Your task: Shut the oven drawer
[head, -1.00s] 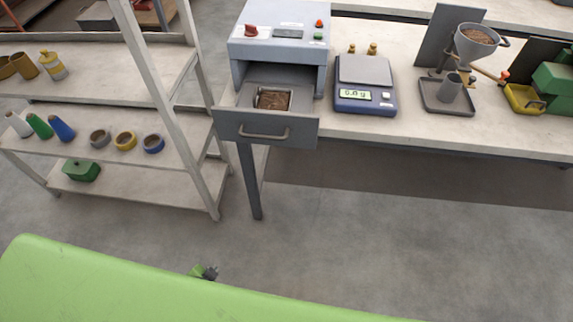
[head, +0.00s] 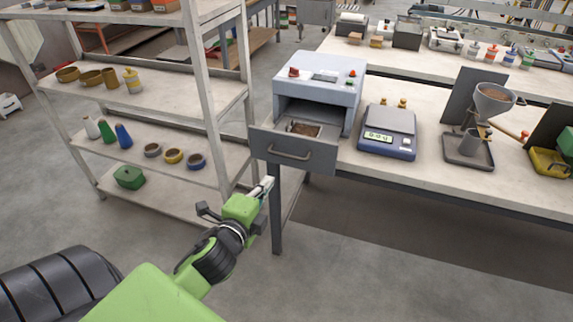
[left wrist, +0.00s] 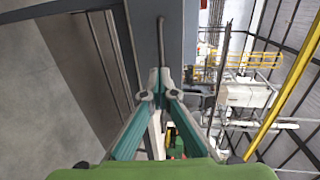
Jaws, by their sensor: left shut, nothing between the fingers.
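The grey-blue oven (head: 318,88) stands on the bench with its drawer (head: 293,149) pulled out. A small tray of brown material (head: 304,129) sits inside the drawer. The drawer's front has a bar handle (head: 290,154). My left gripper (head: 267,186) is shut and empty, just below and left of the drawer front in the head view. In the left wrist view, the shut fingertips (left wrist: 160,78) point toward the grey drawer front (left wrist: 178,32) and its handle (left wrist: 161,42). I cannot tell whether they touch it. My right gripper is not in view.
A digital scale (head: 388,132) stands right of the oven. A funnel stand (head: 494,98) is further right. A white shelf rack (head: 178,88) with bowls, bottles and rings stands close on the left. The floor in front of the bench is clear.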

